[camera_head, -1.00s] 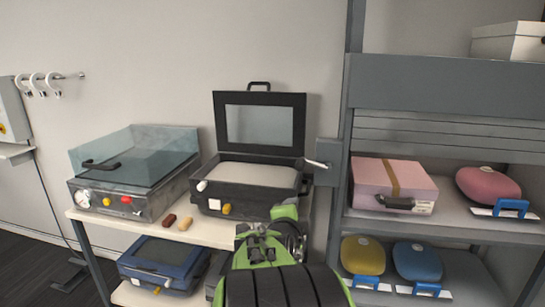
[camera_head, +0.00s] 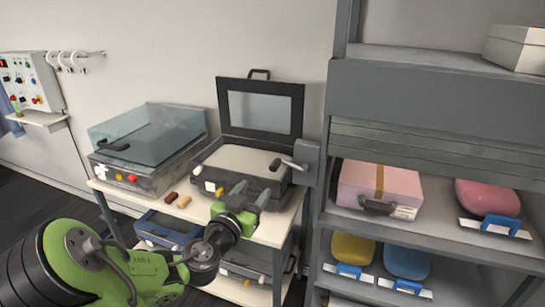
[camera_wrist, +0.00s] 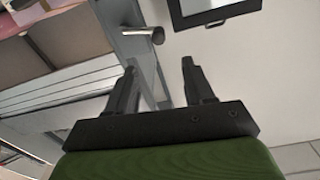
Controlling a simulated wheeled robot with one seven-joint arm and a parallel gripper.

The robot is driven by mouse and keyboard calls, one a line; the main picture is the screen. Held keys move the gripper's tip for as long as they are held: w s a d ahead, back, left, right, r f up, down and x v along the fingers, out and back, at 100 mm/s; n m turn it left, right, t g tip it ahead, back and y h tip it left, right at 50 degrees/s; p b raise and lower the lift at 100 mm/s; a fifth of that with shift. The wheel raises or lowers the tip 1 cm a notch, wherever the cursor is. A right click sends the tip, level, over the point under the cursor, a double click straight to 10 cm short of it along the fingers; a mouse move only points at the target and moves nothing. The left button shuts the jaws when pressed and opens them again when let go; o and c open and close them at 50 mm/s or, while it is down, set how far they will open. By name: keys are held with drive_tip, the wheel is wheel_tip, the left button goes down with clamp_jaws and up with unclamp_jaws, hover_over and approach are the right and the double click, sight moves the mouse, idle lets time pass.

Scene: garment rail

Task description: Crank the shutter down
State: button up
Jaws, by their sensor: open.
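The shutter (camera_head: 440,146) is a set of grey slats showing below its grey housing (camera_head: 430,95), partly lowered over the right shelf unit. A grey crank box (camera_head: 307,163) sits on the unit's left post. Its crank (camera_head: 290,165) sticks out to the left, with a dark grip at its end. In the wrist view, the crank (camera_wrist: 143,31) and slats (camera_wrist: 62,92) lie beyond the fingers. My gripper (camera_head: 250,192) is open and empty, lower left of the crank in the head view and apart from it. Both fingers also show in the wrist view (camera_wrist: 160,82).
An open black case (camera_head: 245,165) stands on a table left of the crank, close to my gripper. A clear-lidded box (camera_head: 148,145) is farther left. The shelves hold a pink case (camera_head: 378,186) and several rounded items. A control panel (camera_head: 30,80) hangs far left.

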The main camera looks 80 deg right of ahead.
sight(273, 168)
drive_tip(key=d+p, duration=0.1)
drive_tip(key=d, duration=0.3)
drive_tip(key=s+d+p, duration=0.1)
drive_tip(key=d+p, duration=0.1)
drive_tip(key=d, duration=0.2)
drive_tip(key=d+p, duration=0.2)
drive_tip(key=d, duration=0.2)
drive_tip(key=shift+s+d, duration=0.25)
drive_tip(key=shift+s, duration=0.15)
drive_tip(key=shift+d+f, duration=0.1)
drive_tip(key=shift+d, duration=0.4)
clamp_jaws()
